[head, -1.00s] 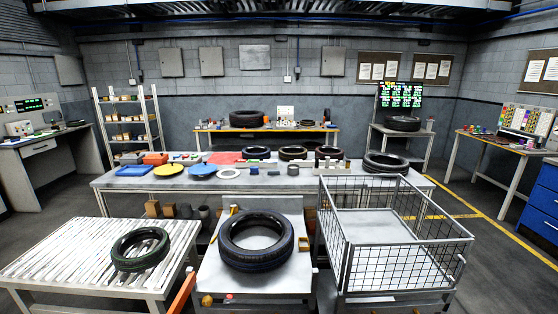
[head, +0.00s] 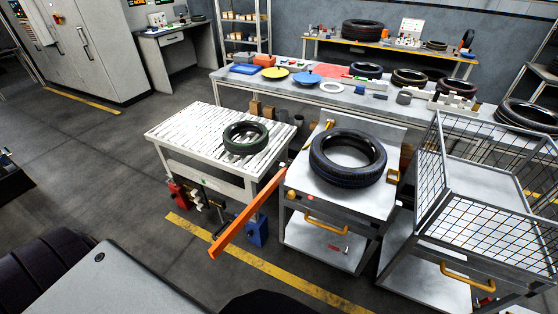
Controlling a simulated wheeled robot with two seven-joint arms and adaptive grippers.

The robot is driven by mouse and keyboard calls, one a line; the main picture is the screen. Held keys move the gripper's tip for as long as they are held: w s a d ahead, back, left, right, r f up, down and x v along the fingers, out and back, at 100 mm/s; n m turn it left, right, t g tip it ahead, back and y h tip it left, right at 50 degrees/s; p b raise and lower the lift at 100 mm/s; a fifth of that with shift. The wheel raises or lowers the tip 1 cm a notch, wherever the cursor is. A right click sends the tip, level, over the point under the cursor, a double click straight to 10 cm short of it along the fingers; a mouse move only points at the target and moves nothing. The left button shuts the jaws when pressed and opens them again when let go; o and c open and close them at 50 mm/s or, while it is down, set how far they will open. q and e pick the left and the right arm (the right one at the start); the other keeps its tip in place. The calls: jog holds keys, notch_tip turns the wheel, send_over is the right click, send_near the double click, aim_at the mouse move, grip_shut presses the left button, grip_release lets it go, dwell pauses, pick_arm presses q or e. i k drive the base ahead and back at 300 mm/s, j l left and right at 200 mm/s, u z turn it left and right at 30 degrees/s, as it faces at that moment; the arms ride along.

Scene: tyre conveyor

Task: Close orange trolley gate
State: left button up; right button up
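The orange gate (head: 245,215) is a long flat bar at the left front of the grey trolley (head: 300,183). Its upper end meets the trolley near the front left corner. The bar swings out from there toward the lower left, over the floor, so the gate stands open. A large black tyre (head: 348,178) lies flat on the trolley top. The trolley has a yellow handle (head: 326,224) on its front. Neither of my grippers is in view.
A roller conveyor (head: 185,128) with a green-marked tyre (head: 245,144) stands left of the trolley. A wire-mesh cart (head: 465,215) stands close on the right. A long table (head: 225,86) runs behind. The floor (head: 95,175) at left is clear.

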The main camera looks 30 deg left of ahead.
aim_at(221, 243)
jog(key=j+z, duration=0.15)
jog(key=j, duration=0.4)
jog(key=j+z, duration=0.2)
jog(key=j, duration=0.3)
jog(key=j+z, duration=0.15)
jog(key=j, duration=0.4)
jog(key=j+z, duration=0.15)
jog(key=j, duration=0.4)
jog(key=k+j+z, duration=0.15)
jog(key=j, duration=0.35)
jog(key=k+j+z, duration=0.2)
jog(key=j, duration=0.3)
jog(key=i+j, duration=0.05)
jog(key=i, duration=0.05)
